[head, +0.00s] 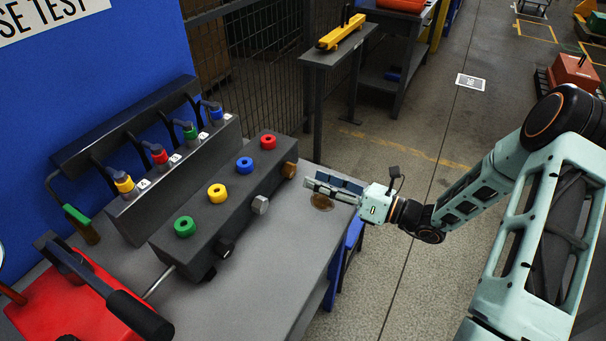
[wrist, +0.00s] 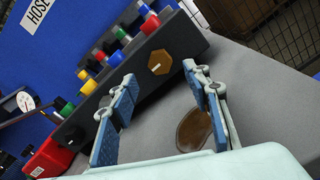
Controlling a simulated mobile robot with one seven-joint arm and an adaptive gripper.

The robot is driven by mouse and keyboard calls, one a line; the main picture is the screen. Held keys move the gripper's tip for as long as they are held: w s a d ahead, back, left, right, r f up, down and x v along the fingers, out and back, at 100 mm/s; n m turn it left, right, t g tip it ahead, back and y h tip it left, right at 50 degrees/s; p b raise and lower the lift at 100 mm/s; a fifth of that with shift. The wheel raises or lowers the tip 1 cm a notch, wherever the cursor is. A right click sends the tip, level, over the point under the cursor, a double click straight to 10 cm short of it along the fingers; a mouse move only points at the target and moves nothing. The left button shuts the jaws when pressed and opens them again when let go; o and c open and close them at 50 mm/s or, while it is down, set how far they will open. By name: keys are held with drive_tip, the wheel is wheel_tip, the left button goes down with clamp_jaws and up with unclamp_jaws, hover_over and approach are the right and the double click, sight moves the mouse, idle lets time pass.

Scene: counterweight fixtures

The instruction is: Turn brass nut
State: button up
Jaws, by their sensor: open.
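The brass nut (head: 289,169) is a hexagon on the front face of the dark block, near its far right end, below the red ring. It also shows in the wrist view (wrist: 160,63), framed between and beyond my fingers. My gripper (head: 312,181) is open and empty, with blue pads on its two fingers. It hovers over the table's right part, just right of the nut and apart from it. In the wrist view, my gripper (wrist: 158,82) has the nut ahead of the fingertips, with a gap left. Nothing lies between the fingers.
The dark block (head: 215,215) also bears a silver nut (head: 260,204) and a black nut (head: 225,246). Coloured rings sit on top. A brown patch (head: 322,203) lies on the grey table (head: 250,285) below my gripper. A red box (head: 60,300) stands front left.

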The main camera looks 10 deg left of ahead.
drive_tip(key=v, duration=0.5)
drive_tip(key=shift+s+d, duration=0.1)
drive_tip(key=shift+d, duration=0.05)
